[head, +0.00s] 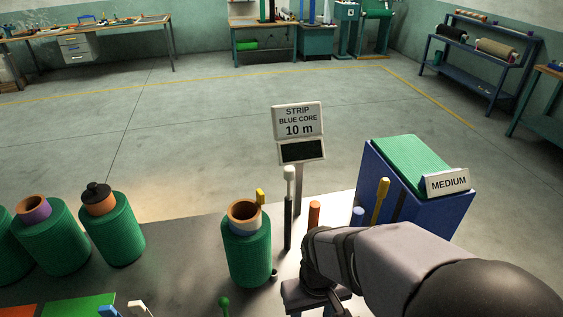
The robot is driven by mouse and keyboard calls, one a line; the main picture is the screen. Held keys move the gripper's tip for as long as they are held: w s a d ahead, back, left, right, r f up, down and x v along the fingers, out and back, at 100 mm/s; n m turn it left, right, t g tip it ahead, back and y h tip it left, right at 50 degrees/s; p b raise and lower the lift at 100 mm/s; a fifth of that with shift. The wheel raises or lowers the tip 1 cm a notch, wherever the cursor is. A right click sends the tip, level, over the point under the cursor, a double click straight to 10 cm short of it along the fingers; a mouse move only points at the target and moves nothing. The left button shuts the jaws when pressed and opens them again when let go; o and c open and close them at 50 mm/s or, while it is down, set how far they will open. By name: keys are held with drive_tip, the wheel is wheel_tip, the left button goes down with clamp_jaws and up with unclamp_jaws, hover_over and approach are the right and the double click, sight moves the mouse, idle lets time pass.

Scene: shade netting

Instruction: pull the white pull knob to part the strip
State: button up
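A white knob (290,172) tops a slim dark upright rod in the middle of the head view, just right of a green netting roll (249,255) with a brown core. I take this to be the white pull knob. My gripper (312,297) is low at the front of the bench, right of the roll and below the rod, and looks apart from the knob. Its fingers are cut off or hidden, so open or shut does not show. I cannot make out a strip of netting apart from the rolls.
A sign (298,124) reads "STRIP BLUE CORE 10 m". More green rolls (112,235) stand left. An orange peg (314,214), a blue peg (357,216) and a yellow handle (380,200) stand near my arm. A blue box (405,208) with green netting and a "MEDIUM" label is right.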

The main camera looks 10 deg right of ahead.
drive_tip(key=shift+c, duration=0.7)
drive_tip(key=shift+f, duration=0.1)
drive_tip(key=c, duration=0.5)
drive_tip(key=shift+d+f+b, duration=0.2)
drive_tip(key=shift+f+b, duration=0.1)
drive_tip(key=shift+b, duration=0.05)
drive_tip(key=c, duration=0.5)
drive_tip(key=shift+m, duration=0.7)
drive_tip(key=d+f+b, duration=0.3)
drive_tip(key=b, duration=0.1)
drive_tip(key=shift+w+f, duration=0.35)
drive_tip(key=shift+f, duration=0.05)
clamp_jaws()
drive_tip(key=w+d+r+t+h+b, duration=0.1)
drive_tip(key=w+d+r+t, duration=0.15)
drive_tip(key=w, duration=0.35)
drive_tip(key=w+d+r+t+h, duration=0.1)
drive_tip(key=w+d+t, duration=0.1)
drive_tip(key=w+d, duration=0.35)
drive_tip(key=w+a+r+t+y, duration=0.1)
drive_tip(key=w+a+r+t, duration=0.2)
drive_tip(key=w+r+t, duration=0.2)
drive_tip(key=w+a+r+n+t+y, duration=0.1)
drive_tip(key=w+r+t, duration=0.4)
drive_tip(key=w+r, duration=0.7)
drive_tip(key=shift+a+r+t, duration=0.35)
drive_tip(key=shift+a+r, duration=0.3)
drive_tip(key=shift+a, duration=0.25)
